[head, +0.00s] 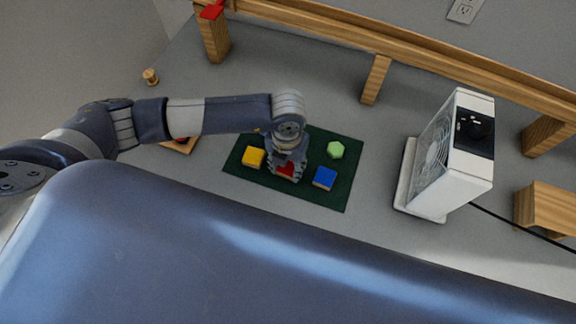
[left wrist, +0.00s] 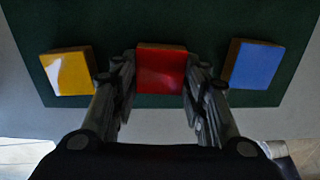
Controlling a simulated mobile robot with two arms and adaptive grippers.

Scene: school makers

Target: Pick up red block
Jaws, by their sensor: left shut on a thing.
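The red block (head: 285,170) is on the dark green mat (head: 325,198), between a yellow block (head: 253,157) and a blue block (head: 325,178). My left gripper (head: 286,172) reaches down over the red block and partly covers it in the head view. In the left wrist view, the red block (left wrist: 161,72) sits between the two fingers of the left gripper (left wrist: 160,88), which are shut on it. Whether the block is lifted off the mat is hard to tell. My right gripper is not in view.
A light green hexagonal block (head: 335,150) lies on the mat behind the blue block. A white fan heater (head: 446,155) stands to the right. A small wooden tray (head: 179,146) is at the left, partly under my arm.

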